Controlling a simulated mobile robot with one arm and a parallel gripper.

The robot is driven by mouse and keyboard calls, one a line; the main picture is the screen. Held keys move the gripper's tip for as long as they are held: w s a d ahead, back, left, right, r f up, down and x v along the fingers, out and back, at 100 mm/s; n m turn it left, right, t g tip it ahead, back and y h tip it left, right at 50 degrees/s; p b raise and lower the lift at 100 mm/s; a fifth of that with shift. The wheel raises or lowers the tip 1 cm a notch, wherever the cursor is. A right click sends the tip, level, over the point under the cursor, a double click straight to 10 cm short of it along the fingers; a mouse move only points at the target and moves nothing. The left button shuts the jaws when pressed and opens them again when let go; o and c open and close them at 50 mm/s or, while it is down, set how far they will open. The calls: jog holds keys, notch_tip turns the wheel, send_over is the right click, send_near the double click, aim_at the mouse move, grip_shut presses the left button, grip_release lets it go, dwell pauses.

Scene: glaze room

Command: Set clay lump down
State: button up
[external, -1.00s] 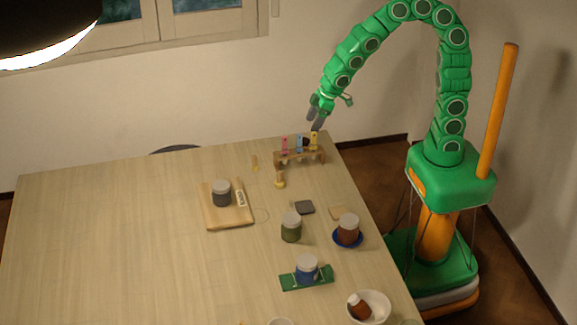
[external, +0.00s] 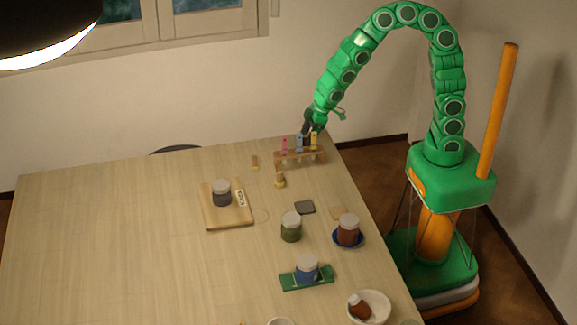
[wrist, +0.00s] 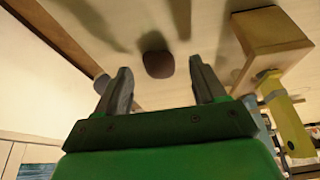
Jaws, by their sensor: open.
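The clay lump (wrist: 158,64) is a small dark brown, rounded piece on the pale tabletop in the wrist view, with a shadow beside it. My gripper (wrist: 160,72) is open, with one finger to each side of the lump and a visible gap on both sides. In the external view my gripper (external: 306,130) is low at the table's far right corner, just behind the vial rack. I cannot make out the lump clearly there, behind the rack and fingers.
The wooden rack (external: 301,155) with pink, blue and yellow vials stands close to my gripper; it also shows in the wrist view (wrist: 268,32). Jars, a cutting board (external: 228,217), a green tray (external: 292,283) and a white bowl (external: 382,303) stand nearer. The table's left side is clear.

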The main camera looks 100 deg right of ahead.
jog(key=shift+x, duration=0.85)
jog(key=c, duration=1.2)
jog(key=shift+c, duration=0.2)
jog(key=shift+r, duration=0.15)
jog(key=shift+r, duration=0.3)
notch_tip(320, 180, up, 2)
jog(key=shift+r, duration=0.1)
jog(key=s+a+r, duration=0.2)
jog(key=s+r, duration=0.8)
jog(key=s, duration=0.3)
jog(key=shift+s+a, duration=0.35)
